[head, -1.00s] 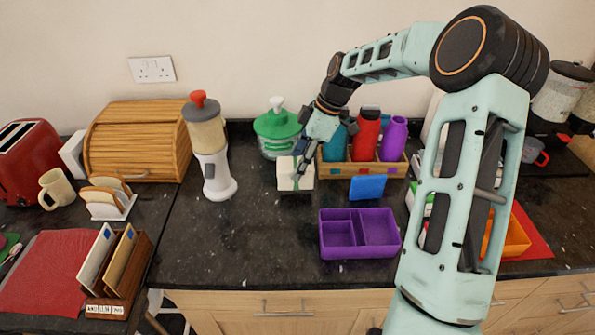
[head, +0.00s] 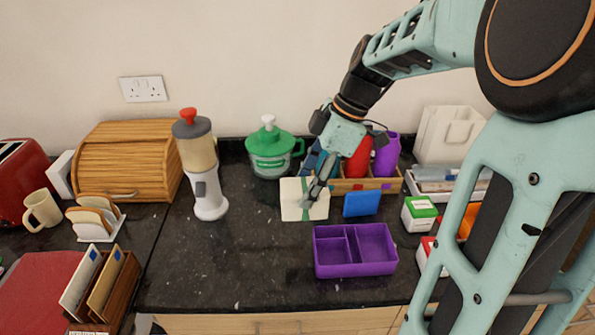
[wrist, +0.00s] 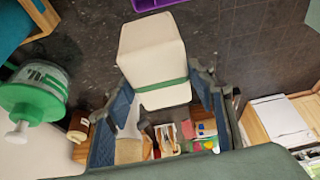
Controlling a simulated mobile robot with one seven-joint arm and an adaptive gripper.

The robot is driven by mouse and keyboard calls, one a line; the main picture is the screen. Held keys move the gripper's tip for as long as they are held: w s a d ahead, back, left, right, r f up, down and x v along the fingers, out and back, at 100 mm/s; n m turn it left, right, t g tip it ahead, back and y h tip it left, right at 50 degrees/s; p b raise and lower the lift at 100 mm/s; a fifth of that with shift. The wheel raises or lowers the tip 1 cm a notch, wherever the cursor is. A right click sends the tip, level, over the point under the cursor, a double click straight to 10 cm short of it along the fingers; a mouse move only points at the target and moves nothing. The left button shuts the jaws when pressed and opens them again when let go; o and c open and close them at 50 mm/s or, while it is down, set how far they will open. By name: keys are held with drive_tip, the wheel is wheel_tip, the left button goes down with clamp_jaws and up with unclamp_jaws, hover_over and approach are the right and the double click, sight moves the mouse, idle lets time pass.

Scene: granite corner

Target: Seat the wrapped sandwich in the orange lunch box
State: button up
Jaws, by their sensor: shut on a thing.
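The wrapped sandwich (head: 292,207) is a cream block with a green band. My gripper (head: 313,190) is shut on it, in front of the green-lidded pot. In the wrist view the sandwich (wrist: 152,48) sits between the two fingers of my gripper (wrist: 168,98), its far end pointing over the dark worktop. It looks held above the worktop, but the gap under it is hard to judge. The orange lunch box (head: 468,222) is at the right, mostly hidden behind my arm; only a small orange part shows.
A purple lunch box (head: 355,268) with compartments stands in front, right of the sandwich. A blue lid (head: 361,203) leans by a wooden crate (head: 380,184) of bottles. Small green- and red-topped boxes (head: 420,213) stand at the right. Worktop left of the purple box is clear.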

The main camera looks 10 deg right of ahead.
sight(299, 180)
drive_tip(key=shift+s, duration=0.2)
drive_tip(key=m, duration=0.1)
drive_tip(key=f+m+t+p, duration=0.1)
drive_tip(key=m, duration=0.1)
drive_tip(key=shift+w+d+f+m, duration=0.1)
drive_tip(key=shift+w+m, duration=0.1)
drive_tip(key=shift+m, duration=0.1)
drive_tip(key=m+t, duration=0.1)
drive_tip(key=m, duration=0.1)
drive_tip(key=w+f+m+h+p, duration=0.1)
drive_tip(key=m, duration=0.1)
drive_tip(key=shift+f+m+t+h, duration=0.1)
drive_tip(key=shift+m+t+h, duration=0.2)
drive_tip(key=shift+m+t, duration=0.1)
drive_tip(key=m, duration=0.1)
drive_tip(key=m+h, duration=0.1)
drive_tip(key=w+m+t+p, duration=0.1)
drive_tip(key=m, duration=0.1)
drive_tip(key=shift+a+f, duration=0.2)
drive_tip(key=shift+a, duration=0.05)
drive_tip(key=shift+w+a+r+m+h+p, duration=0.15)
drive_tip(key=shift+m+h, duration=0.15)
drive_tip(key=shift+m, duration=0.3)
drive_tip(key=shift+w+a+f+m+h+p, duration=0.1)
drive_tip(key=shift+w+a+m+h+p, duration=0.15)
drive_tip(key=shift+m, duration=0.35)
drive_tip(key=shift+w+a+r+m+h+p, duration=0.1)
drive_tip(key=shift+m+h, duration=0.25)
drive_tip(key=shift+m, duration=0.25)
